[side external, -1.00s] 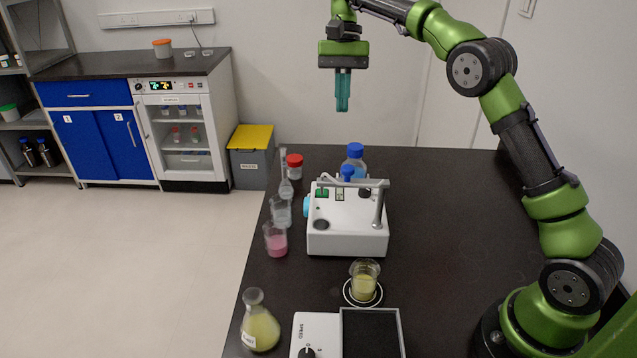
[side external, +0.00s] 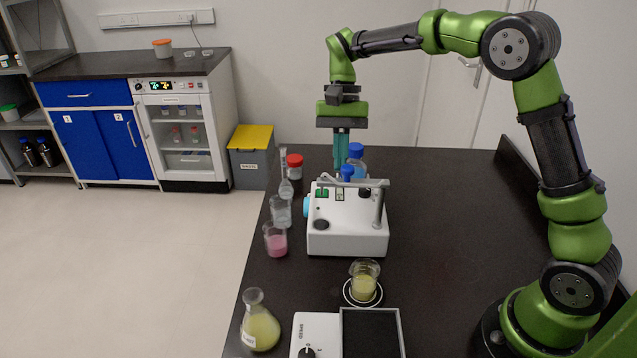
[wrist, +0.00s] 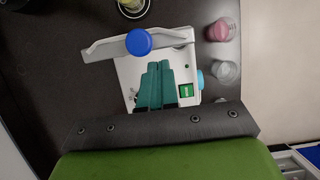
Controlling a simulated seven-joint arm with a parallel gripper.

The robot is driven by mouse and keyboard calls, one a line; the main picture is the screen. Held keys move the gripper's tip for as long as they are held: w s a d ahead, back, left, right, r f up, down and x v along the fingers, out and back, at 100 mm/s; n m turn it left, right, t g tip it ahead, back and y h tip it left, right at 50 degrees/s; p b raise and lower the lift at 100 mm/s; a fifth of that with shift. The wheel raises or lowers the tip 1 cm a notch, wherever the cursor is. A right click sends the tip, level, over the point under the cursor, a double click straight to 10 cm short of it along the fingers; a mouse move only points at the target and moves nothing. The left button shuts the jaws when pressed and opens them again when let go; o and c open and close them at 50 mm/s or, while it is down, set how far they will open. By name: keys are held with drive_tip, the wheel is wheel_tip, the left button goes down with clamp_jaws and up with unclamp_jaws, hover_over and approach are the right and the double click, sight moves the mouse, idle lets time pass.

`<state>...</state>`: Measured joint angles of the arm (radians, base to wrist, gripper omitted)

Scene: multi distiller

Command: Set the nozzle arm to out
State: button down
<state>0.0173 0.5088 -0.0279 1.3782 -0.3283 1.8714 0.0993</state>
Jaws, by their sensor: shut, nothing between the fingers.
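The white distiller (side external: 345,238) stands on the dark bench. A grey post (side external: 378,207) rises at its right, and a grey horizontal nozzle arm (side external: 367,183) runs from it to the left across the top. A blue knob or cap (side external: 347,172) shows above the arm. My gripper (side external: 341,166) is shut and empty, pointing down behind the nozzle arm. Its teal fingertips (wrist: 158,68) show close to the blue cap; contact is unclear.
A blue-capped bottle (side external: 356,155) stands close behind the distiller. A red-capped jar (side external: 295,166), flask (side external: 286,186) and beakers (side external: 276,241) line the left. A yellow-filled beaker (side external: 364,283) stands in front. The bench at right is clear.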

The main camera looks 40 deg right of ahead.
sight(339, 182)
drive_tip(key=shift+s+a, duration=0.3)
drive_tip(key=shift+a, duration=0.1)
drive_tip(key=shift+s+a+n, duration=0.15)
drive_tip(key=shift+a+n, duration=0.05)
drive_tip(key=shift+n, duration=0.2)
drive_tip(key=shift+s+a+n+g+h, duration=0.2)
drive_tip(key=shift+s+a+n+h, duration=0.25)
drive_tip(key=shift+n, duration=0.3)
drive_tip(key=shift+s+a+n+g+h, duration=0.2)
drive_tip(key=shift+a+n, duration=0.3)
drive_tip(key=shift+n, duration=0.25)
drive_tip(key=s+a+n+h, duration=0.2)
drive_tip(key=s+n+h, duration=0.2)
drive_tip(key=s+n, duration=0.4)
drive_tip(key=shift+a+n, duration=0.35)
drive_tip(key=shift+n, duration=1.35)
